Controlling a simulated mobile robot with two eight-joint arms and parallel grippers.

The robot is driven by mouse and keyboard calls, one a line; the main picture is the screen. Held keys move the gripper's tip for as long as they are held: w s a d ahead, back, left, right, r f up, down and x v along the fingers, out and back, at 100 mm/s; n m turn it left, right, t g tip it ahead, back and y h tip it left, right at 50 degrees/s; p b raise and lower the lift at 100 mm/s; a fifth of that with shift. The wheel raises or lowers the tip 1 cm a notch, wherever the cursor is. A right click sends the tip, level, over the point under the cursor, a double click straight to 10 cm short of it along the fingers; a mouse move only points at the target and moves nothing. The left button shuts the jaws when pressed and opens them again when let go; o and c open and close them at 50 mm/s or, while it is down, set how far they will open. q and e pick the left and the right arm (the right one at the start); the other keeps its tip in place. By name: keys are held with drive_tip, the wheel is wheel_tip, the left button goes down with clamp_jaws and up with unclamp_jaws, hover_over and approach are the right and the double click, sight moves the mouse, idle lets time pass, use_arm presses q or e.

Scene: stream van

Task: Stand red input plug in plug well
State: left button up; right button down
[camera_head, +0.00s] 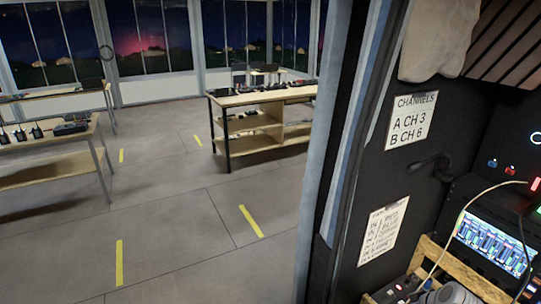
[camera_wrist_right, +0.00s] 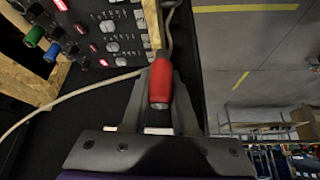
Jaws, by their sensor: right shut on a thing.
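A red plug (camera_wrist_right: 161,84) is between the two fingers of my right gripper (camera_wrist_right: 158,100) in the right wrist view. The gripper is shut on it. I cannot make out the plug well in either view. Neither gripper shows in the head view, and my left gripper is in no frame.
A panel with knobs and lit red buttons (camera_wrist_right: 110,30) lies beside the gripper. In the head view, a lit screen (camera_head: 492,243) and a wooden crate (camera_head: 432,250) stand at right. Tables (camera_head: 262,96) stand beyond the doorway, with open floor between.

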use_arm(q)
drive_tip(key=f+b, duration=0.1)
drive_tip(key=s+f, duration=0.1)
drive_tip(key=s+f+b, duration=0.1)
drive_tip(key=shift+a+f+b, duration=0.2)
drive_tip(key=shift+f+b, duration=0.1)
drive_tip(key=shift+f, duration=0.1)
use_arm(e)
drive_tip(key=a+f+m, duration=0.1)
drive_tip(key=a+f, duration=0.3)
drive_tip(key=a, duration=0.5)
drive_tip(key=a+f+m+h, duration=0.1)
drive_tip(key=a+f, duration=0.4)
drive_tip(key=a, duration=0.5)
drive_tip(key=shift+a+f+m+h, duration=0.25)
drive_tip(key=shift+a+m+h, duration=0.05)
drive_tip(key=shift+m, duration=0.3)
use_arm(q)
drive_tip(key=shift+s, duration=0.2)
use_arm(e)
drive_tip(key=shift+s, duration=0.15)
